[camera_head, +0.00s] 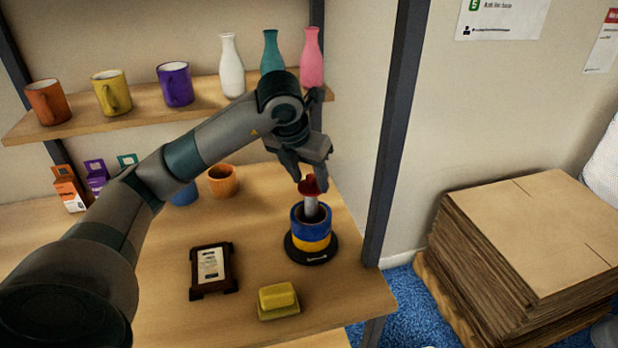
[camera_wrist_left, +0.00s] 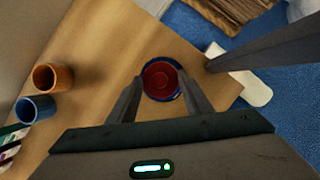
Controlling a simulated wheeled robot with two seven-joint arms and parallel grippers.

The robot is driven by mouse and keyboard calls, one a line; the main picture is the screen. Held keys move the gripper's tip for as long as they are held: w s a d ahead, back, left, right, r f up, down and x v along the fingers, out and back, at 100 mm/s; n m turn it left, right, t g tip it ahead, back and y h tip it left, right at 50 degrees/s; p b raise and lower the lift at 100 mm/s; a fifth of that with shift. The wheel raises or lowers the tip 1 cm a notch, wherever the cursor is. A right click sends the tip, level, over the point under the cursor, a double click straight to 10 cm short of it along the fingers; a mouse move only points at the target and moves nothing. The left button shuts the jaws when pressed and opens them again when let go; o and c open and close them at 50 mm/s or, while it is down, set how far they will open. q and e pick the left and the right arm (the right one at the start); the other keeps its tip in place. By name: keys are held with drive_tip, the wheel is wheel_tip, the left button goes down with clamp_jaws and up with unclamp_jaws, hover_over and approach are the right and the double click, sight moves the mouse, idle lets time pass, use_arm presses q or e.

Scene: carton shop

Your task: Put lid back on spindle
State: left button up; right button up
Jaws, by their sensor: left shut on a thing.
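The spindle stands upright on the table with a round black base (camera_head: 313,256), a yellow ring (camera_head: 311,241), a blue ring (camera_head: 297,228) above it and a pale grey post (camera_head: 311,208). The red lid (camera_head: 309,185) is at the top of the post. My left gripper (camera_head: 304,172) points down over the spindle and is shut on the lid. In the left wrist view the lid (camera_wrist_left: 160,78) is a red disc between the fingers, with blue showing around it. I cannot tell whether the lid touches the post. My right gripper is not in view.
A dark framed card (camera_head: 211,264) and a yellow butter-like block (camera_head: 278,297) lie in front of the spindle. Orange (camera_head: 222,184) and blue (camera_head: 184,196) cups stand behind left. A shelf (camera_head: 150,110) with mugs and vases is above. A dark post (camera_head: 394,135) rises on the right.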

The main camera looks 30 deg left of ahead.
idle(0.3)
use_arm(q)
drive_tip(key=o, duration=1.6)
drive_tip(key=shift+r, duration=0.1)
drive_tip(key=shift+r+p, duration=1.9)
drive_tip(key=shift+r, duration=1.55)
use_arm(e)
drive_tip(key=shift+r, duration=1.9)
use_arm(q)
clamp_jaws()
drive_tip(key=shift+f+b, duration=1.3)
drive_tip(key=shift+f, duration=0.2)
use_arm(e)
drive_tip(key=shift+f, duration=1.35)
use_arm(q)
drive_tip(key=shift+f+b, duration=0.5)
drive_tip(key=shift+f, duration=0.05)
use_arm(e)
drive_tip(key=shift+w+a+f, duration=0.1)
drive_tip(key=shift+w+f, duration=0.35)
